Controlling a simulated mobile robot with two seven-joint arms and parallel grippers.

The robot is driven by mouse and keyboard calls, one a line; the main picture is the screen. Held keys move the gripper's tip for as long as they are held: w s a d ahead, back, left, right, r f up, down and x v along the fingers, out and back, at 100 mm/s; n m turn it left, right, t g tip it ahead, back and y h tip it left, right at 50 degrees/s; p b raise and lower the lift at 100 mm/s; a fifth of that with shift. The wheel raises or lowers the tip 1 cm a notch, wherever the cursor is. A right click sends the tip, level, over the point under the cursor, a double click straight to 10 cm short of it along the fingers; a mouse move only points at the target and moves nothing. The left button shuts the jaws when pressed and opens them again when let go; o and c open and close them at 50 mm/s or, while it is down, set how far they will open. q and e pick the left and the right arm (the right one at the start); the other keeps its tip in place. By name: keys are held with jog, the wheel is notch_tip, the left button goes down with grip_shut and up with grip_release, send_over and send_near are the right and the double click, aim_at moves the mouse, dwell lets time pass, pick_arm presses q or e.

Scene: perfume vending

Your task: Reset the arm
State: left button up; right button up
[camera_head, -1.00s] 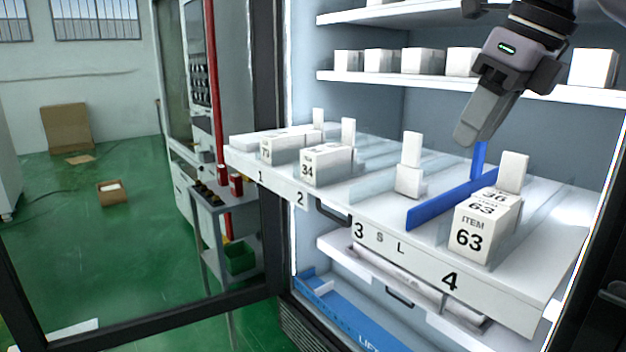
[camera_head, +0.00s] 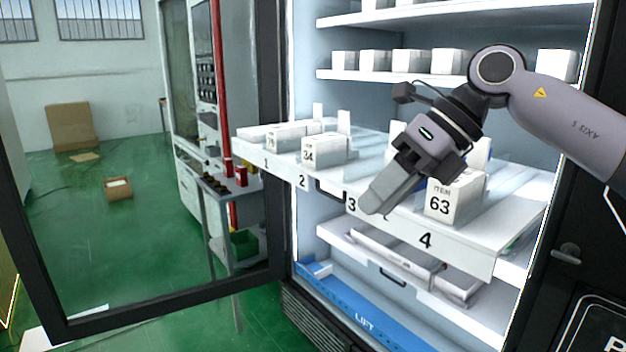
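My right gripper (camera_head: 376,203) reaches in from the right and points down and left. It is in front of the front edge of the pulled-out shelf tray (camera_head: 470,246), near the number 3 label. No object shows at its fingertips. The fingers look close together, but from this angle I cannot tell whether they are open or shut. It hides the middle of the tray, including most of a blue divider. A white box marked 63 (camera_head: 440,204) stands on the tray just right of the gripper. My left gripper is not in view.
A white box marked 34 (camera_head: 326,150) stands on the tray's left part. The open cabinet door (camera_head: 160,309) is at left. Upper shelves hold several white boxes (camera_head: 411,60). A drawer and a blue lift bar (camera_head: 355,314) are below.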

jog(key=s+a+f+m+g+y, duration=0.1)
jog(key=s+a+f+m+y, duration=0.25)
jog(key=a+y, duration=0.25)
jog(key=s+a+f+m+g+y, duration=0.1)
jog(key=s+a+f+m+y, duration=0.1)
jog(key=a+f+y, duration=0.35)
jog(key=w+d+f+m+t+h, duration=0.1)
jog(key=d+f+m+t+h, duration=0.35)
jog(key=f+m+t, duration=0.7)
jog(key=w+d+f+m+t+h, duration=0.1)
jog(key=d+f+m+t+h, duration=0.45)
jog(key=m, duration=1.05)
jog(key=s+d+f+m+g+h, duration=0.2)
jog(key=s+d+f+m, duration=0.3)
jog(key=s+f, duration=0.4)
jog(key=s+d+f+m+g+h, duration=0.3)
jog(key=s+d+f+m+h, duration=0.2)
jog(key=f, duration=0.8)
jog(key=s+d, duration=0.2)
jog(key=s, duration=0.2)
jog(key=shift+d, duration=0.2)
